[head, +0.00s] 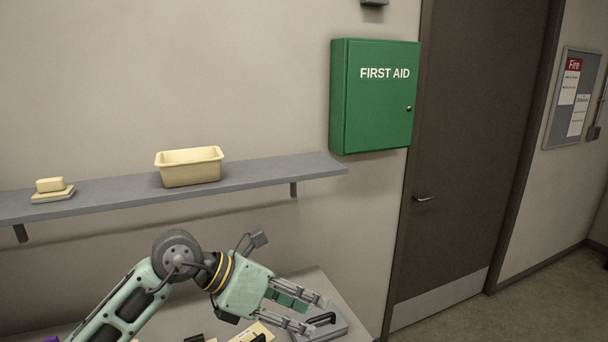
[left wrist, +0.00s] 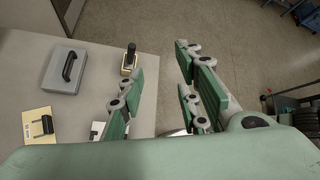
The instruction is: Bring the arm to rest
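My left arm (head: 125,300) reaches in from the lower left in the head view. Its green gripper (head: 316,316) is held over the right part of the table, fingers spread apart and pointing right. In the left wrist view the left gripper (left wrist: 160,62) is open, with nothing between its fingers. Beyond the fingers lie the table edge and the floor. My right gripper shows in neither view.
The table (left wrist: 110,62) holds a grey box with a black handle (left wrist: 65,75), a yellow card with a black piece (left wrist: 38,120) and a black-handled block (left wrist: 129,62). A shelf (head: 110,194) with a cream bin (head: 192,174) and a green first-aid cabinet (head: 375,110) are behind.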

